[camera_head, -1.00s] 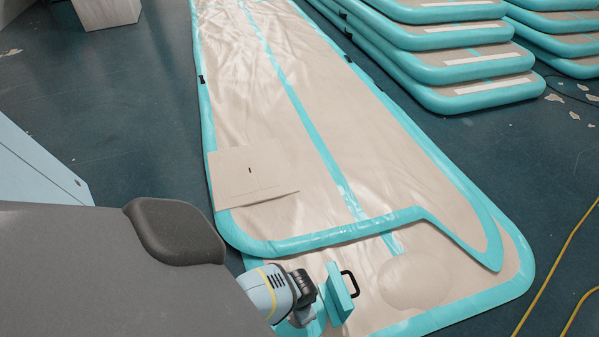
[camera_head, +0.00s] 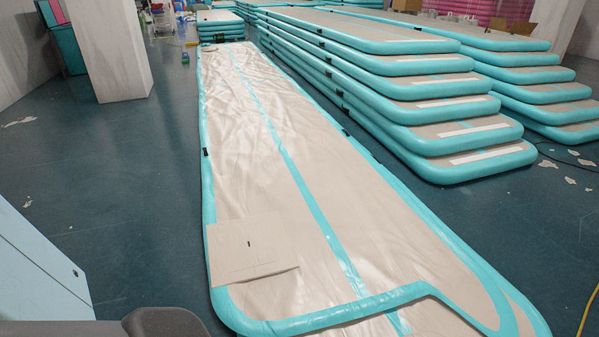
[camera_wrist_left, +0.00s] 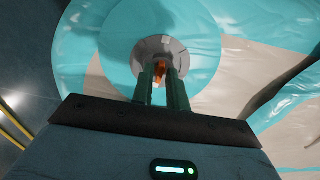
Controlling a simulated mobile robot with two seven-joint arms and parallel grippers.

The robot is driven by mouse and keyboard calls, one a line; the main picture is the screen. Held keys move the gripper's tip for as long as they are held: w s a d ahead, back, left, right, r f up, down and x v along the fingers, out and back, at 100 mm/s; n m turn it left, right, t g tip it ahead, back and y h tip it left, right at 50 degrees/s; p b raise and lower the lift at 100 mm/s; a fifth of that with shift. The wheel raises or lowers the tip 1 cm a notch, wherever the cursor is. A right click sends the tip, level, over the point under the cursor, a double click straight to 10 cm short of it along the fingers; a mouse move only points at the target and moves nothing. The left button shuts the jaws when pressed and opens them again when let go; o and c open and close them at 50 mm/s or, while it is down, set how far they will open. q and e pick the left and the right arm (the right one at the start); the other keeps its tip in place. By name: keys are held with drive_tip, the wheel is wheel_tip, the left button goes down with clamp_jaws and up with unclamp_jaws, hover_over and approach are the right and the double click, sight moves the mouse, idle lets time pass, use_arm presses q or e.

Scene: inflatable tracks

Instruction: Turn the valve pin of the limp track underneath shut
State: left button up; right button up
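The orange valve pin (camera_wrist_left: 160,72) stands in a round grey valve (camera_wrist_left: 180,48) on turquoise material in the left wrist view. My left gripper (camera_wrist_left: 158,82) has its two dark green fingers close together on either side of the pin, which fills the gap between them. The pin's lower part and its exact angle are hard to make out. In the head view a wrinkled track (camera_head: 290,170) with turquoise edges lies on the floor, its near end folded. The edge of a track underneath (camera_head: 527,312) shows at the bottom right. Neither gripper is in the head view.
Stacked firm tracks (camera_head: 430,135) stand to the right of the wrinkled track. A square beige sheet (camera_head: 250,247) lies on it. A light blue panel (camera_head: 35,265) is at the left, a pillar (camera_head: 110,45) behind. The left floor is largely clear.

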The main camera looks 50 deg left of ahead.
use_arm(q)
drive_tip(key=shift+o, duration=1.1)
drive_tip(key=shift+r, duration=0.1)
use_arm(e)
drive_tip(key=shift+w, duration=0.1)
